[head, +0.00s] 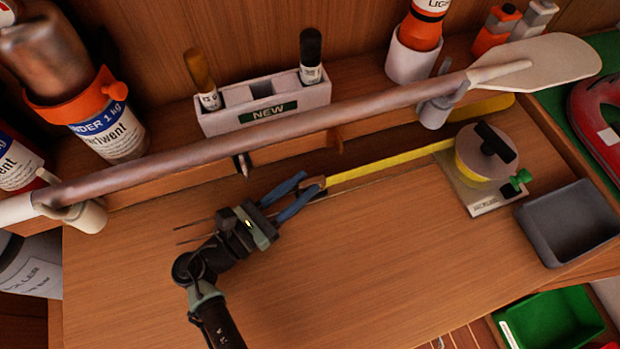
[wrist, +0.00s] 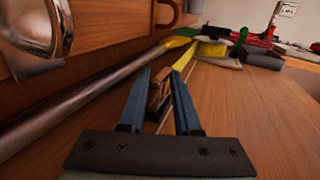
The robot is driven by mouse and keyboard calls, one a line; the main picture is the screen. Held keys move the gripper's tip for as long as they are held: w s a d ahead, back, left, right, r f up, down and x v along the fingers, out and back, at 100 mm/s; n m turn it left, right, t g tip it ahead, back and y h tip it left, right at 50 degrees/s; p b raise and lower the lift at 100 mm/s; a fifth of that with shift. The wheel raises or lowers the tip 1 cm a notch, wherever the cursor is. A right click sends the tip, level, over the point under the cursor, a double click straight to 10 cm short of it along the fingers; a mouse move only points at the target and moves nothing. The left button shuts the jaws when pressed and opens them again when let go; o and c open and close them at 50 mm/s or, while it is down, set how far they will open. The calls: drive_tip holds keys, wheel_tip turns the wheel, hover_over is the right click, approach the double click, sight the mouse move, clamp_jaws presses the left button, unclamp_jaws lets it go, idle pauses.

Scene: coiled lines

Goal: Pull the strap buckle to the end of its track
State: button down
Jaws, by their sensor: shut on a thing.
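The strap buckle (head: 312,187) is a small brown block at the left end of a yellow strap (head: 390,164). The strap runs right to a round reel (head: 486,152) on a plate. My gripper (head: 304,190) has blue fingers and is shut on the buckle, one finger on each side. In the wrist view the buckle (wrist: 158,95) sits between the fingers, with the strap (wrist: 184,57) running away from it. Thin dark track lines (head: 195,232) show on the bench left of my gripper. My fingers hide part of the buckle.
A long paddle (head: 290,135) lies across supports behind the strap, close to my gripper. A grey pen holder (head: 265,100) stands behind it. A grey tray (head: 570,222) and green bin (head: 550,322) are at the right. The bench front is clear.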

drive_tip(key=shift+s+f, duration=0.25)
drive_tip(key=c, duration=0.7)
unclamp_jaws()
drive_tip(key=shift+r, duration=0.2)
drive_tip(key=shift+w, duration=0.1)
drive_tip(key=shift+a, duration=0.1)
drive_tip(key=b+v, duration=0.1)
drive_tip(key=v, duration=1.2)
